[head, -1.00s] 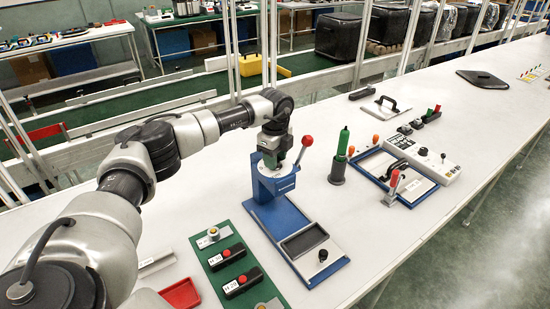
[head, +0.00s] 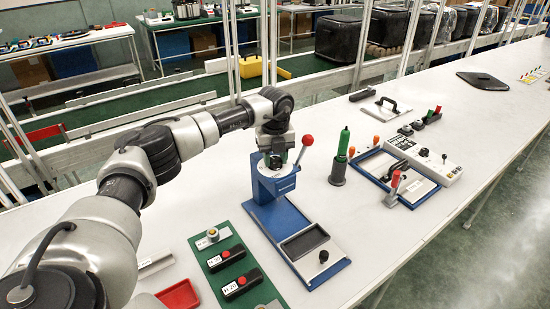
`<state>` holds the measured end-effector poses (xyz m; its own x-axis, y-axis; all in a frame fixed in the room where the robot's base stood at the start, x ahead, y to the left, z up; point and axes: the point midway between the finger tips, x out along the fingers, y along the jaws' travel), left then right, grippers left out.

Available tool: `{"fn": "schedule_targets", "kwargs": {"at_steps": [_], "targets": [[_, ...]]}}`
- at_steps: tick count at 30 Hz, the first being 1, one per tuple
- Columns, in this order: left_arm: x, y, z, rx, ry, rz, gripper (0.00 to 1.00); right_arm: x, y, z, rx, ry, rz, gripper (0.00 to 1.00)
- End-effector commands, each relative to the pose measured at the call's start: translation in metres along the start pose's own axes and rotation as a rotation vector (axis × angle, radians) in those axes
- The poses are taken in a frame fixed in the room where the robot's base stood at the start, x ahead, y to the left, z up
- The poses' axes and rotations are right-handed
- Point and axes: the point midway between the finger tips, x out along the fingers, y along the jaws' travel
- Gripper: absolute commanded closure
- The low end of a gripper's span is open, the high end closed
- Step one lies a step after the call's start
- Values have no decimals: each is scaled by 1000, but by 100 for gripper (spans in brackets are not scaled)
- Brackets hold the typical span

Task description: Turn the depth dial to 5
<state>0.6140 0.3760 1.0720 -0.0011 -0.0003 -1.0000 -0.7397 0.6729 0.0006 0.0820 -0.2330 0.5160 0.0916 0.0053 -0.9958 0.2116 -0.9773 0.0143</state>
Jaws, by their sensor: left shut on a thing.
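A blue press (head: 276,188) with a red-knobbed lever (head: 307,141) stands on the white table, near the middle of the head view. My left gripper (head: 275,159) points down onto the top of the press. It is shut on the depth dial there, which is mostly hidden by the gripper and wrist. The dial's numbers and its setting cannot be read from here. My right gripper is not in view.
A green board (head: 222,243) with black blocks and a red tray (head: 179,295) lie at the near left. A green bottle-like tool (head: 341,149) in a dark holder and a control box (head: 430,158) stand to the right. Bare table lies right of the press base.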

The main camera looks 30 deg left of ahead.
Motion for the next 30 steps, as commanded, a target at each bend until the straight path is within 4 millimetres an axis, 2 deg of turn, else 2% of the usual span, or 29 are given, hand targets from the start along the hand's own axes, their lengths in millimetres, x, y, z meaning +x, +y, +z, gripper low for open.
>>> {"fn": "schedule_targets", "kwargs": {"at_steps": [17, 18, 22, 30], "targets": [[-3, -1, 1, 28, -3, -5, 86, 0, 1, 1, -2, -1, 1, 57], [-3, -1, 1, 28, -3, -5, 57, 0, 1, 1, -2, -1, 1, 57], [-2, 0, 1, 27, -2, -3, 37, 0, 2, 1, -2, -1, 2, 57], [-2, 0, 0, 27, -1, -2, 37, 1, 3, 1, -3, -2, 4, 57]]}}
